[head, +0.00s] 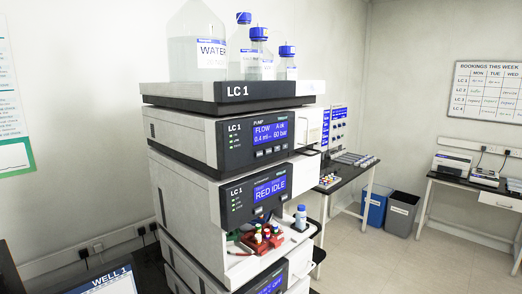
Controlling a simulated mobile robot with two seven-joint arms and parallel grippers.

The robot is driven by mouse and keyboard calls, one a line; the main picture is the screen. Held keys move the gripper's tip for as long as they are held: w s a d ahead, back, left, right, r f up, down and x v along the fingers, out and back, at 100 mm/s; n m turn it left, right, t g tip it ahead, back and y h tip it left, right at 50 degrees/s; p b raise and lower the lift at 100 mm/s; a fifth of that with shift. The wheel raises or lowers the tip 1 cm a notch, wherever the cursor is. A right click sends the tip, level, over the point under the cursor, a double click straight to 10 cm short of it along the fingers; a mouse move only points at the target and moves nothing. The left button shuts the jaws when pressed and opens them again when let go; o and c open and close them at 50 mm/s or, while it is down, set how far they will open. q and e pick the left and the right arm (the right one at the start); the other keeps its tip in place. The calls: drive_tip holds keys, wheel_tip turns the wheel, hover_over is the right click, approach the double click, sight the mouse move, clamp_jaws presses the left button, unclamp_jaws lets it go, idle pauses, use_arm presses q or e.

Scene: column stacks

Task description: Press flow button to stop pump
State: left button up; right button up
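The pump (185,140) is the white and dark unit marked LC 1 and PUMP, in the upper part of the stack in the head view. Its blue display (270,133) reads FLOW, 0.4 ml, A ok and 60 bar. A row of small buttons (270,151) sits just below the display. Their labels are too small to read, so I cannot tell which one is the flow button. Small green lights show at the left of the pump's dark panel. Neither of my grippers is in view.
Above the pump, a tray (185,92) holds a large WATER bottle (198,50) and blue-capped bottles. Below, a unit (270,189) displays RED IDLE, with a red vial rack (262,242) beneath. A tablet (110,284) reads WELL 1.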

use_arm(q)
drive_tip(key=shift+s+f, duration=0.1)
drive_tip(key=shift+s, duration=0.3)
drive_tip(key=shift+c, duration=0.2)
